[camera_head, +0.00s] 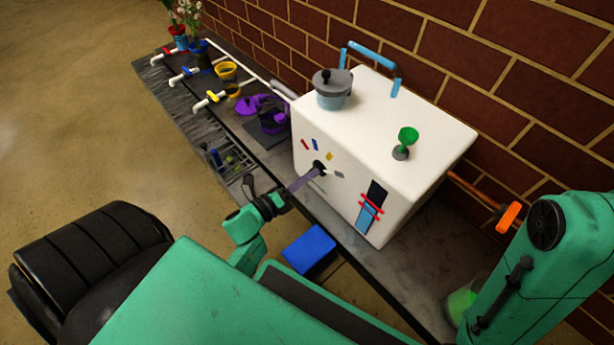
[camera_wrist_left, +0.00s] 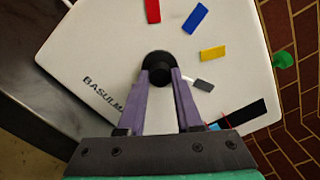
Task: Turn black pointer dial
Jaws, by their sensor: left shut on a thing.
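The black dial (camera_head: 320,167) sits on the front face of a white box-shaped machine (camera_head: 345,205). In the left wrist view the dial (camera_wrist_left: 158,58) is a round black knob between the purple fingertips. My left gripper (camera_head: 315,171) is shut on it, one finger on each side, and it also shows in the left wrist view (camera_wrist_left: 160,78). Red (camera_wrist_left: 153,11), blue (camera_wrist_left: 195,18), yellow (camera_wrist_left: 213,54) and grey (camera_wrist_left: 203,85) marks lie around the dial. The fingers partly hide the knob, and I cannot tell where its pointer points. My right gripper is out of view.
A blue block (camera_head: 309,250) is below the counter edge. An orange handle (camera_head: 508,217) is at right. Coloured pots and white pipes line the far counter.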

